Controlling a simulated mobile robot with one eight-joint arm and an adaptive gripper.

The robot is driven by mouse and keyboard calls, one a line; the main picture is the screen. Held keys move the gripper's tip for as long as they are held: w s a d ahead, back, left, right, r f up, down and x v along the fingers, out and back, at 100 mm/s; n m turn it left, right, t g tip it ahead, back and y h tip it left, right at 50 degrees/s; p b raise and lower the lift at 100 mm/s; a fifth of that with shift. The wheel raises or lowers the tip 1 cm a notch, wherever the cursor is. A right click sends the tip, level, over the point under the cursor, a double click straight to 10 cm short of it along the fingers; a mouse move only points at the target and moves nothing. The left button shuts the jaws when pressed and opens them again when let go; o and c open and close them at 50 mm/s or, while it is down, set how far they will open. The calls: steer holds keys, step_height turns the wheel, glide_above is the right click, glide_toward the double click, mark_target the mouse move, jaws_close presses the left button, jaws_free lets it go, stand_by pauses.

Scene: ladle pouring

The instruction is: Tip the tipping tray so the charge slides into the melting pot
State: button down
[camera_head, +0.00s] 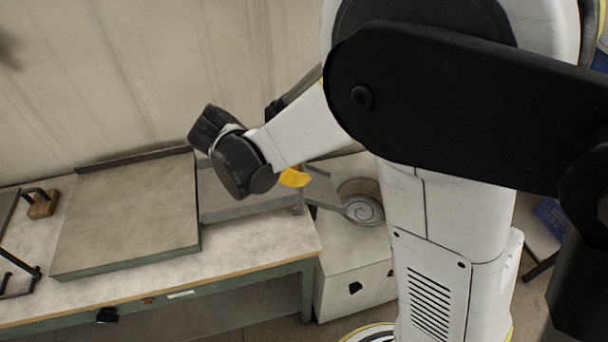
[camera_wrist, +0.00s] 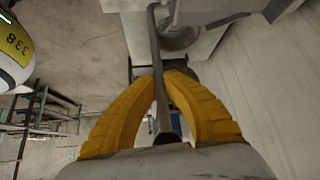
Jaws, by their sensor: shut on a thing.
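The grey tipping tray (camera_head: 235,207) sits at the right end of the bench in the head view, partly hidden by my arm. Its sloped end (camera_head: 322,187) points at the melting pot. The melting pot (camera_head: 363,207) is round with a spiral inside and is sunk in a white cabinet; it also shows in the wrist view (camera_wrist: 182,40). My gripper (camera_wrist: 165,80) has yellow fingers shut around a dark bar (camera_wrist: 156,45), which seems to be the tray's handle. In the head view my gripper (camera_head: 293,178) is mostly hidden behind my wrist. I cannot make out the charge.
A wide grey slab (camera_head: 130,215) lies on the bench (camera_head: 260,245) left of the tray. Dark metal tools and a wooden block (camera_head: 43,205) are at the far left. The white cabinet (camera_head: 350,270) stands against the bench's right end. A wall closes the back.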

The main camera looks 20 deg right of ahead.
steer(key=c, duration=1.5)
jaws_free()
steer(key=shift+o, duration=0.2)
steer(key=v, duration=1.2)
steer(key=shift+d, duration=0.1)
